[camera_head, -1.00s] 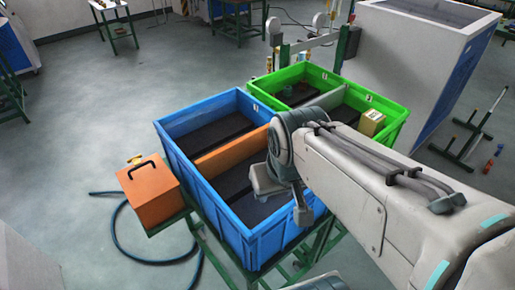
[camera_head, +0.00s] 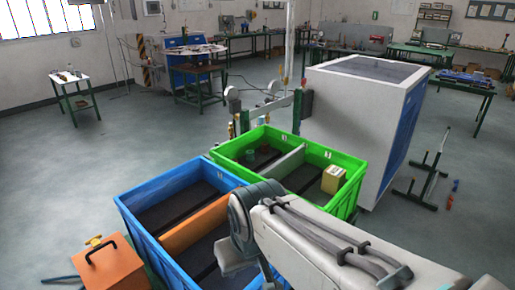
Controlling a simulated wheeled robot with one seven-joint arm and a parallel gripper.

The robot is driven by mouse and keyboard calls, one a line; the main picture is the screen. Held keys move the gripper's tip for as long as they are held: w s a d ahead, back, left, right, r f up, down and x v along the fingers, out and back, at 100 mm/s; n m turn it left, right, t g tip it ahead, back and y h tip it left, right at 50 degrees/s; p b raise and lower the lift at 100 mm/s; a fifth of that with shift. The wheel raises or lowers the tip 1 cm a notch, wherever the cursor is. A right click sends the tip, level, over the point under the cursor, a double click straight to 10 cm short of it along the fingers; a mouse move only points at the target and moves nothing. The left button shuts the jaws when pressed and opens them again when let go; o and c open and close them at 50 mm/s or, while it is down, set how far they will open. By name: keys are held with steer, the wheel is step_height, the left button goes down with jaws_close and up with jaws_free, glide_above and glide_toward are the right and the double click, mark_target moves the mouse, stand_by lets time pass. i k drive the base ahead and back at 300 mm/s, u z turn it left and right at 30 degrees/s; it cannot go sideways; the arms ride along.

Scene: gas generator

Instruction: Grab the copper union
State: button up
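I cannot make out the copper union for certain. A tiny reddish-brown item (camera_head: 265,148) in the left compartment of the green crate (camera_head: 335,158) may be it, but it is too small to tell. My arm reaches in from the lower right, and its wrist hangs over the right part of the blue crate (camera_head: 150,236). My gripper is at or below the lower edge of the picture, so its fingers cannot be read.
A small green item (camera_head: 250,155) shares that compartment. A yellowish box (camera_head: 333,179) sits in the crate's right compartment. An orange box (camera_head: 107,267) stands left of the blue crate. A large white cabinet (camera_head: 345,130) stands behind right. Open floor lies to the left.

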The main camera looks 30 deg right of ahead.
mark_target(265, 150)
steer(key=u, duration=0.2)
steer(key=k, duration=0.2)
steer(key=u, duration=0.9)
steer(key=k, duration=1.05)
steer(key=u, duration=0.8)
steer(key=i, duration=0.85)
steer(key=z, duration=0.4)
steer(key=i, duration=1.65)
steer(key=z, duration=0.45)
steer(key=i, duration=1.55)
steer(key=z, duration=0.45)
steer(key=i, duration=1.55)
steer(key=z, duration=1)
steer(key=i, duration=1.3)
steer(key=z, duration=1.9)
steer(key=i, duration=0.95)
steer(key=z, duration=0.75)
